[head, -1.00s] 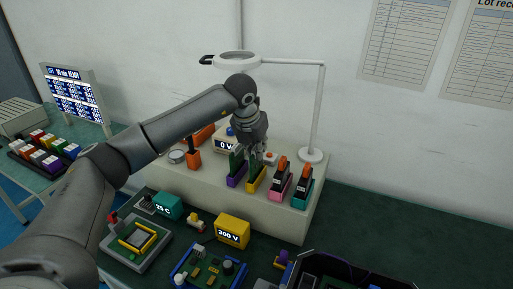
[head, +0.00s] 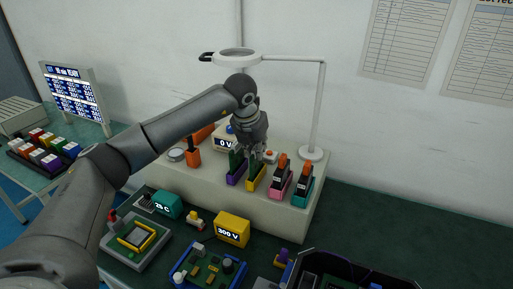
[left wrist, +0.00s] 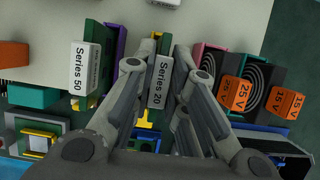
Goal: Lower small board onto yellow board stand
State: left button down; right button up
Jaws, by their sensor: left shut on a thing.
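My left gripper (head: 250,149) is over the raised beige block and shut on the small board, a green board with a white "Series 20" label (left wrist: 160,82). In the left wrist view the fingers lie on either side of the label. The yellow board stand (head: 256,184) is directly below, and the board stands upright at its slot. Yellow also shows under the board in the left wrist view (left wrist: 148,117). The fingers partly hide the contact, so I cannot tell whether the board is fully seated. My right gripper is not in view.
A purple stand (head: 236,177) with a "Series 50" board (left wrist: 86,68) is close on the left. Pink (head: 279,192) and teal (head: 302,197) stands with orange-labelled parts are on the right. A magnifier lamp (head: 319,110) rises behind. A yellow "300 V" meter (head: 232,230) sits in front.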

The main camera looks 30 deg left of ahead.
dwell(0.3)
pick_arm(q)
jog(key=c, duration=1.4)
grip_release()
jog(key=shift+o, duration=0.2)
